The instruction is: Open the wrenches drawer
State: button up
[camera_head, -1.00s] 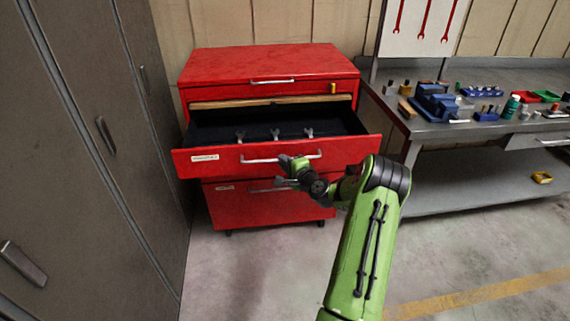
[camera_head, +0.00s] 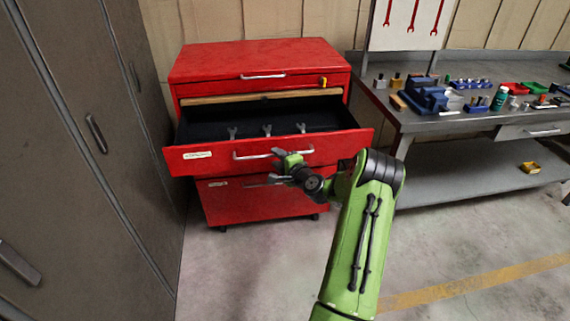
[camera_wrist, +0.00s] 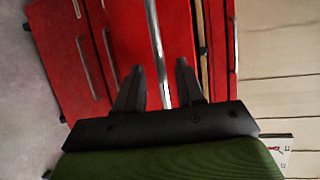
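The red tool cabinet (camera_head: 260,60) stands against the wall. Its labelled wrenches drawer (camera_head: 215,163) is pulled well out, with several wrenches (camera_head: 267,130) lying on its dark floor. The label is too small to read surely. My gripper (camera_head: 279,153) is at the drawer's silver handle (camera_head: 243,155). In the wrist view, the handle (camera_wrist: 155,35) runs between the two dark fingers of my gripper (camera_wrist: 158,72), which stand apart with gaps beside the bar. The fingers look open, around the handle rather than clamped on it.
Another red drawer (camera_head: 230,203) below is shut. Tall grey lockers (camera_head: 70,150) stand close on the left. A metal workbench (camera_head: 450,122) with small tools and parts stands on the right. The concrete floor (camera_head: 245,265) in front is clear.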

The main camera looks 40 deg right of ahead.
jog(key=v, duration=1.5)
jog(key=shift+r, duration=0.2)
jog(key=shift+a, duration=0.1)
jog(key=w+a+r+n+g+y+p, duration=0.1)
jog(key=a+r+n+g+y+p, duration=0.15)
jog(key=a+n, duration=0.4)
jog(key=w+a+r+n+g+y+p, duration=0.1)
jog(key=a+r+n+g+y, duration=0.2)
jog(key=a, duration=0.6)
jog(key=w+a+r+n+g+y+p, duration=0.1)
jog(key=a+r+n+g+p, duration=0.1)
jog(key=a+r+n, duration=0.45)
jog(key=s+a+r+n+g+h+p, duration=0.1)
jog(key=s+a+r, duration=0.4)
jog(key=s, duration=0.5)
jog(key=s+a+r+n+g+h+p, duration=0.1)
jog(key=s+a+r+n+p, duration=0.3)
jog(key=s, duration=0.6)
jog(key=shift+s+a+r+g+h, duration=0.2)
jog(key=shift+a+r+g+h, duration=0.15)
jog(key=shift+a+r+h, duration=0.4)
